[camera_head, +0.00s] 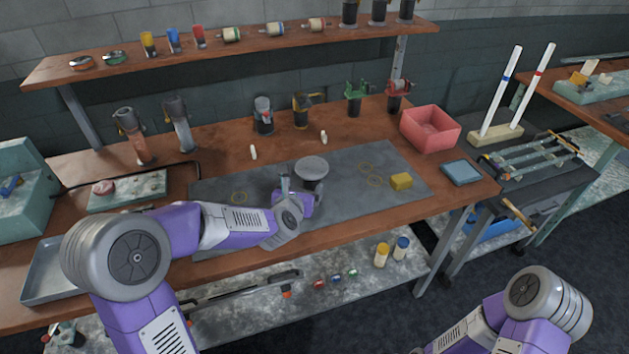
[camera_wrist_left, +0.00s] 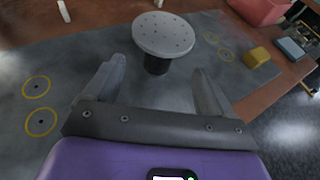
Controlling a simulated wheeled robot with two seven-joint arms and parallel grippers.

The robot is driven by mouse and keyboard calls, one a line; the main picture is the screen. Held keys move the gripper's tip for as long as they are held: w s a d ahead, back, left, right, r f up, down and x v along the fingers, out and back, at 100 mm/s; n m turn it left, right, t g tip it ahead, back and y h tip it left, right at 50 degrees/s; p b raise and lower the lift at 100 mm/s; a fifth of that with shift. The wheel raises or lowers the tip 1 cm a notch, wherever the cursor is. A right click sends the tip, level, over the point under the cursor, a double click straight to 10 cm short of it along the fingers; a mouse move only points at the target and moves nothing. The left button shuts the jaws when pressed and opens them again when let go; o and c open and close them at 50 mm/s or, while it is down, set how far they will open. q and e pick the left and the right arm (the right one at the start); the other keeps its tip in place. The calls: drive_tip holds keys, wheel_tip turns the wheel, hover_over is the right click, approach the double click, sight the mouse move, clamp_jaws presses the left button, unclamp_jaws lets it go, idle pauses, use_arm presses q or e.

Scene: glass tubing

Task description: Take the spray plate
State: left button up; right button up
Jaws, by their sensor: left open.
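The spray plate looks to be the round grey disc (camera_head: 312,167) with small holes, standing on a short dark stem on the grey mat (camera_head: 350,207). It also shows in the left wrist view (camera_wrist_left: 163,34), just beyond my fingertips. My left gripper (camera_head: 288,184) is low over the mat, just left of the plate in the head view. In the left wrist view my left gripper (camera_wrist_left: 158,82) has its two fingers apart, with nothing between them and the stem ahead of the gap. My right gripper is out of view; only part of my right arm shows at the bottom right.
Yellow rings (camera_head: 238,198) mark the mat, and a yellow block (camera_head: 401,181) lies at its right. Two small white pieces (camera_head: 253,152) stand behind the mat. A red bin (camera_head: 430,128) and blue pad (camera_head: 461,173) are at the right. Burners and tools line the back.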

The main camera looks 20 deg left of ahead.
sight(310, 182)
use_arm(q)
drive_tip(key=f+b, duration=0.1)
drive_tip(key=w+f, duration=0.1)
drive_tip(key=f, duration=0.1)
drive_tip(key=shift+b, duration=0.4)
drive_tip(key=x, duration=0.7)
drive_tip(key=shift+w+d, duration=0.1)
drive_tip(key=shift+w, duration=0.15)
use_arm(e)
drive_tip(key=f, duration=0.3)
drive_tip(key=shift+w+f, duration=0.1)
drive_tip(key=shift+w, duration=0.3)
use_arm(q)
drive_tip(key=shift+c, duration=0.3)
drive_tip(key=c, duration=1.2)
drive_tip(key=shift+c, duration=0.5)
drive_tip(key=shift+r, duration=0.15)
